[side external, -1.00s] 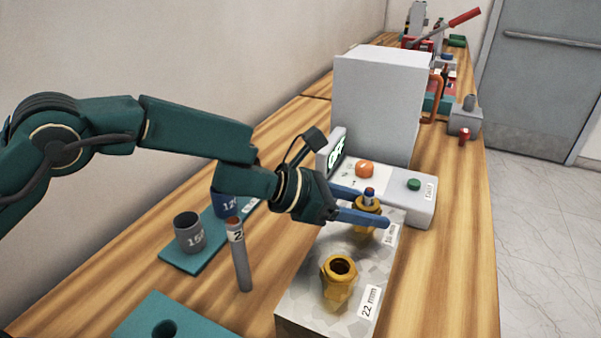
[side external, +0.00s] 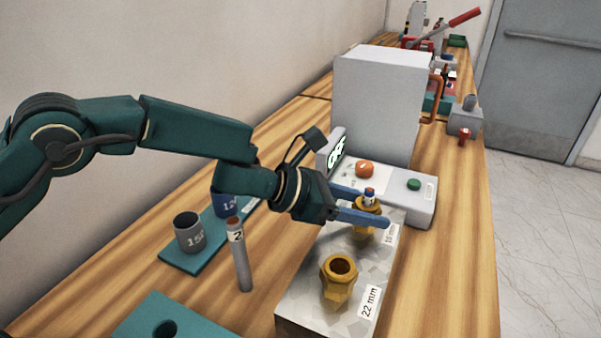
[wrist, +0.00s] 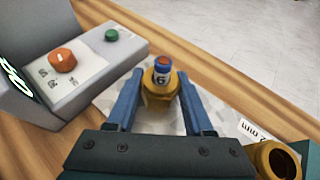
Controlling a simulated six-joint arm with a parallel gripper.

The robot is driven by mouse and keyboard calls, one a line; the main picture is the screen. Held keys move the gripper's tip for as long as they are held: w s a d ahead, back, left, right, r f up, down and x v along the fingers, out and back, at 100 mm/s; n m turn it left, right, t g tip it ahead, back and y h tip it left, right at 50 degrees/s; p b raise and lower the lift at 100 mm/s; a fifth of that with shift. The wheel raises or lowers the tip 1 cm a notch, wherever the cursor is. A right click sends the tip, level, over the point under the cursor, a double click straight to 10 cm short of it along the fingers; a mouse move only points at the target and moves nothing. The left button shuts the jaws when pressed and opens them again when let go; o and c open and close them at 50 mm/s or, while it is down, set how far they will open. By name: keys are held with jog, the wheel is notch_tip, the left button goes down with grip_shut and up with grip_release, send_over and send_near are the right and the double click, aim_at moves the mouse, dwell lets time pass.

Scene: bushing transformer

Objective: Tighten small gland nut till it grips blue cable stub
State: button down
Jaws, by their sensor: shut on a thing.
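The small brass gland nut (side external: 366,203) stands on the metal block (side external: 300,290) at its far end, beside a "16 mm" label. The blue cable stub (side external: 369,194), with a white numbered band and a reddish top, stands upright in it. My gripper (side external: 373,208) reaches in from the left with its blue fingers on either side of the nut. The nut's lower part is partly hidden by the fingers.
A larger open brass gland (side external: 339,275) stands nearer on the block, by a "22 mm" label. A grey cable stub (side external: 240,260) stands left of the block. Cups (side external: 190,234) sit on a teal tray (side external: 175,260). A control box with an orange knob (side external: 364,169) and green button (side external: 414,184) stands just behind.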

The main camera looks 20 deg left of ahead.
jog(key=shift+m+g+h, duration=0.6)
jog(key=shift+m+g, duration=0.4)
jog(key=shift+d+m+g+h, duration=0.1)
jog(key=shift+m+g+h, duration=0.4)
jog(key=shift+m+g, duration=0.6)
grip_release()
jog(key=shift+v, duration=3.1)
